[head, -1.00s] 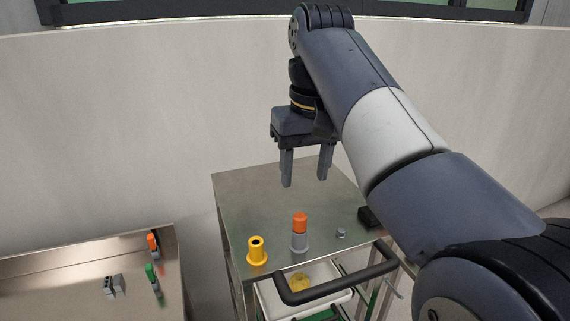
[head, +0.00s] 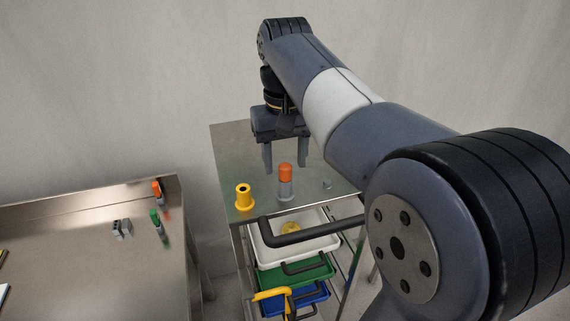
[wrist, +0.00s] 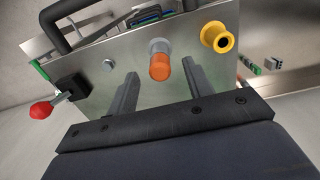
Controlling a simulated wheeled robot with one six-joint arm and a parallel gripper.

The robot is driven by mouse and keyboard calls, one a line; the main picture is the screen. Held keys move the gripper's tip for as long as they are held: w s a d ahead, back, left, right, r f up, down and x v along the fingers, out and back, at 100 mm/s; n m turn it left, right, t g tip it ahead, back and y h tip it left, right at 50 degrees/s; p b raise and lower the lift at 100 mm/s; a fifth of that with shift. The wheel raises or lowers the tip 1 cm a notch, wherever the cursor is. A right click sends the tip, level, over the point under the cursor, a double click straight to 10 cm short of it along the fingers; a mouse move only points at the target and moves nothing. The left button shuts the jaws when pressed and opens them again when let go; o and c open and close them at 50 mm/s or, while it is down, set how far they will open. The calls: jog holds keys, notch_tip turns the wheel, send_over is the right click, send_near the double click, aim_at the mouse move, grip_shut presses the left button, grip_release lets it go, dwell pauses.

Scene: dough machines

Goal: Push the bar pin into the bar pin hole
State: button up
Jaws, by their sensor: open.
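On the metal cart top (head: 235,155) stands an upright grey cylinder (head: 286,190) with an orange upper part (head: 285,173). To its left is a yellow flanged piece (head: 244,197) with a dark hole in its top. A small grey knob (head: 327,185) lies to its right. I cannot tell for sure which of these is the bar pin or its hole. My gripper (head: 286,168) points down, open and empty, just behind the orange-topped cylinder in the head view. In the wrist view the orange part (wrist: 160,68) shows between the open fingers (wrist: 160,76); contact is not visible.
A black handle (head: 312,232) crosses the cart's front, above a white tray (head: 300,240) and green and blue drawers. A red-knobbed lever (wrist: 41,110) on a black box sits at the cart's side. A metal table (head: 80,235) with small orange, green and grey parts stands left.

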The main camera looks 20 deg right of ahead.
jog(key=shift+f, duration=1.2)
jog(key=shift+c, duration=0.2)
grip_shut()
jog(key=c, duration=0.7)
grip_release()
grip_shut()
jog(key=shift+r, duration=0.35)
jog(key=shift+r, duration=2.3)
